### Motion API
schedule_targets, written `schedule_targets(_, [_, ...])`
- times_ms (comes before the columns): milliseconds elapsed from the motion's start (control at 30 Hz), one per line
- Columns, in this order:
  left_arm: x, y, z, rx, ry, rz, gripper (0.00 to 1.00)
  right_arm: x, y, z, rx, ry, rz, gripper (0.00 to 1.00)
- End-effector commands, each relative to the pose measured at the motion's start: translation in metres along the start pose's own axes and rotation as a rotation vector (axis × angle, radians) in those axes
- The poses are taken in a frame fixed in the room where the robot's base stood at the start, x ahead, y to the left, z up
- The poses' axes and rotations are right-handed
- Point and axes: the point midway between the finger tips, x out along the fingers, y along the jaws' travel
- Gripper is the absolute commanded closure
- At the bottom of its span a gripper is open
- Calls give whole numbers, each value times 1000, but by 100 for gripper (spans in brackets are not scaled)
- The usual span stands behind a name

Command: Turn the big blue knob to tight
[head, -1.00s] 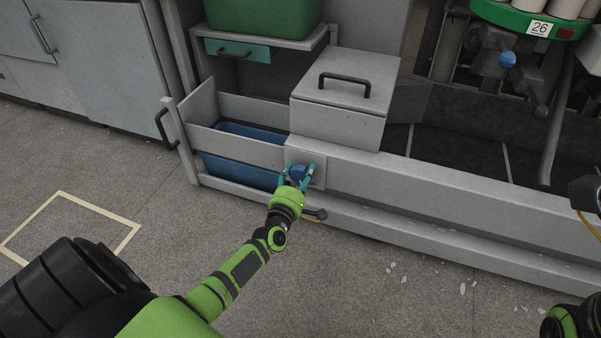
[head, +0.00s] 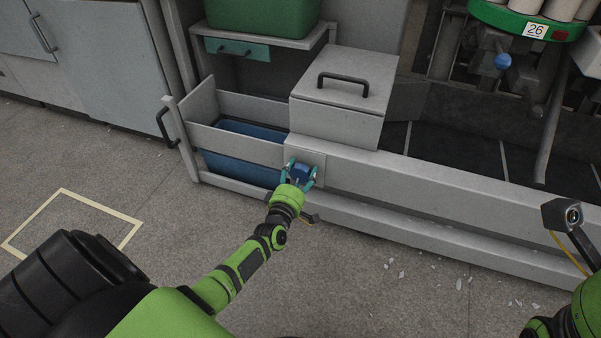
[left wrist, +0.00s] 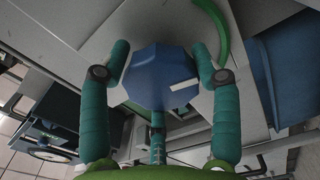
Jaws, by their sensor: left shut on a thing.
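The big blue knob (head: 302,173) sits on a small grey plate on the front of the long machine beam. My left gripper (head: 302,171) is shut on it, one teal finger on each side. In the left wrist view the knob (left wrist: 158,76) is a faceted blue block with a white pointer mark (left wrist: 184,85) towards its lower right. My left gripper's fingers (left wrist: 162,75) flank it there. A green arc (left wrist: 217,28) is on the plate, up and right of the knob. The pointer is apart from this arc. My right gripper is out of view.
A grey box with a black handle (head: 343,84) stands above the knob. An open drawer with a blue bin (head: 240,168) is to its left. Floor in front is clear except for scattered scraps.

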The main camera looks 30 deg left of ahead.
Motion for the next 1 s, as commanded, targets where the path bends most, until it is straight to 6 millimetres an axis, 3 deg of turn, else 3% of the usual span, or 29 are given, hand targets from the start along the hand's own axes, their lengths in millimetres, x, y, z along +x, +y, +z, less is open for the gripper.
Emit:
schedule_targets(33, [2, 4, 11, -3, -19, 3, 70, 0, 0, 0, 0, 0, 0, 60])
schedule_targets(267, [2, 3, 11, -4, -19, 3, 70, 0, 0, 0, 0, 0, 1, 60])
schedule_targets(300, [2, 3, 11, -4, -18, 3, 25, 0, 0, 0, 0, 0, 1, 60])
schedule_targets(333, [1, 3, 10, -4, -18, 3, 15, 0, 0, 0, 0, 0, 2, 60])
schedule_targets(767, [-5, 0, 6, -2, -11, -2, 15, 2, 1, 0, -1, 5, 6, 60])
schedule_targets(1000, [-44, -2, 6, -3, -12, -4, 15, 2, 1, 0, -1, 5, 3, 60])
